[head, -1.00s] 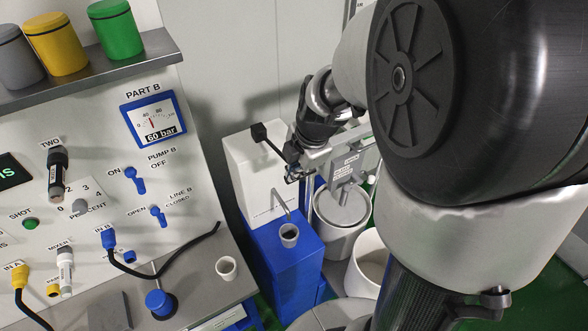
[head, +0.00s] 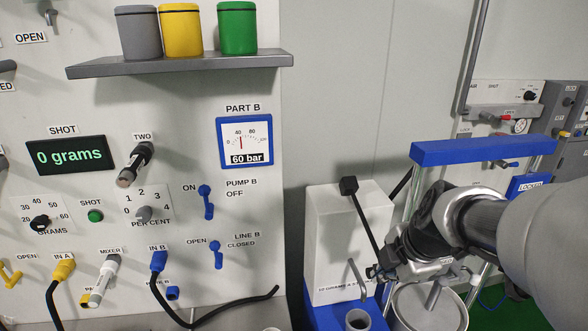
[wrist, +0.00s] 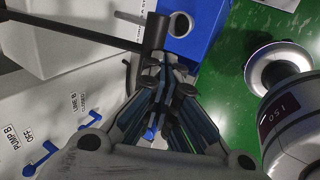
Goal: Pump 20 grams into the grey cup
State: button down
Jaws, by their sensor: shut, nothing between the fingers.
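The white pump box (head: 335,225) stands on a blue base (head: 318,318), with a long black lever (head: 366,222) sloping down from a black block at its top. The grey cup (head: 357,321) stands on the base below the bent grey spout (head: 357,277), partly cut off by the frame; it also shows in the wrist view (wrist: 180,24). Its contents cannot be made out. My gripper (head: 376,272) is shut and empty at the lever's lower end. In the wrist view my fingertips (wrist: 163,68) are beside the lever's thick black grip (wrist: 155,33); I cannot tell if they touch.
The panel at left has a shot display (head: 67,154) reading 0 grams, a 60 bar gauge (head: 245,142), blue valve handles (head: 207,202) and a cable (head: 235,305). A shelf (head: 180,65) holds three lidded pots. A pale bucket (head: 430,308) stands right of the pump.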

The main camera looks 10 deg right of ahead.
jog(key=shift+w+f+b, duration=0.25)
jog(key=shift+f+b, duration=0.85)
jog(key=shift+f, duration=0.1)
jog(key=shift+w+f+b, duration=0.2)
jog(key=shift+f+b, duration=0.85)
jog(key=shift+f, duration=0.1)
jog(key=shift+w+r, duration=0.15)
